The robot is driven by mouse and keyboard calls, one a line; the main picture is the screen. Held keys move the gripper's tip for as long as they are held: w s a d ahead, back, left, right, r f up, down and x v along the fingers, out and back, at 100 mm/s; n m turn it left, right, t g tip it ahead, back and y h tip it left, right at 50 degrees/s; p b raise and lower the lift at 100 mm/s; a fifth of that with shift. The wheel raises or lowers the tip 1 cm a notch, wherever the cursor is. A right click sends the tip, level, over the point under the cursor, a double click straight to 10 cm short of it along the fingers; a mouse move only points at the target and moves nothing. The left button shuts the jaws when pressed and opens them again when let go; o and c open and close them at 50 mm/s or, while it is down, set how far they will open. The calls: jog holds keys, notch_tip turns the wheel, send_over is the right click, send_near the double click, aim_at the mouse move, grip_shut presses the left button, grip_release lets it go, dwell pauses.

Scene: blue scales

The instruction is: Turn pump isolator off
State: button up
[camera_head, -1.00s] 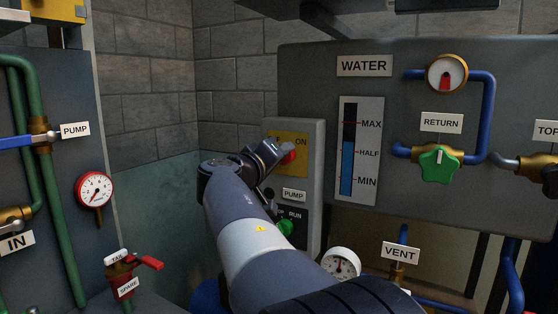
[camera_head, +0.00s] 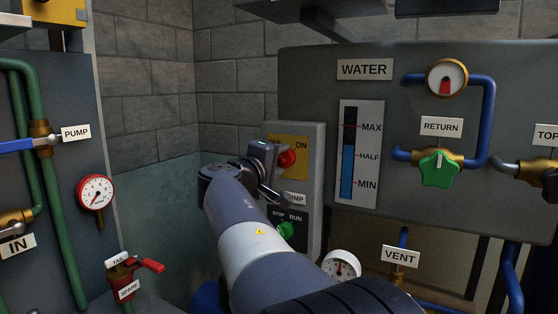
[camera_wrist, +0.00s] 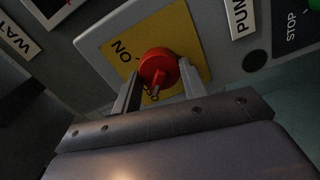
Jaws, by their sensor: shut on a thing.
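The pump isolator is a red knob (camera_head: 287,158) on a yellow plate (camera_head: 301,144) marked ON, on a grey box above the PUMP label. In the wrist view the red knob (camera_wrist: 157,62) sits between the two fingers of my gripper (camera_wrist: 160,74), one on each side. My gripper (camera_head: 277,172) is shut on the knob. The knob's grip bar points toward the bottom of the wrist view, over lettering on the yellow plate (camera_wrist: 181,33) that it partly hides. ON reads on the plate's left side there. In the head view my gripper hides part of the plate.
A green STOP/RUN knob (camera_head: 286,230) is just below on the same box. A round gauge (camera_head: 341,265) is lower right. The WATER panel (camera_head: 310,80) with a green RETURN valve (camera_head: 440,168) stands to the right. A red SPARE valve (camera_head: 122,276) is at lower left.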

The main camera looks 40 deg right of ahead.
dwell(0.3)
jog(key=o, duration=1)
jog(key=b+v, duration=0.1)
jog(key=v, duration=1)
jog(key=shift+d, duration=0.1)
jog(key=p+x, duration=0.1)
jog(key=x, duration=0.9)
jog(key=shift+w+d, duration=0.2)
jog(key=shift+d, duration=0.15)
jog(key=shift+a, duration=0.1)
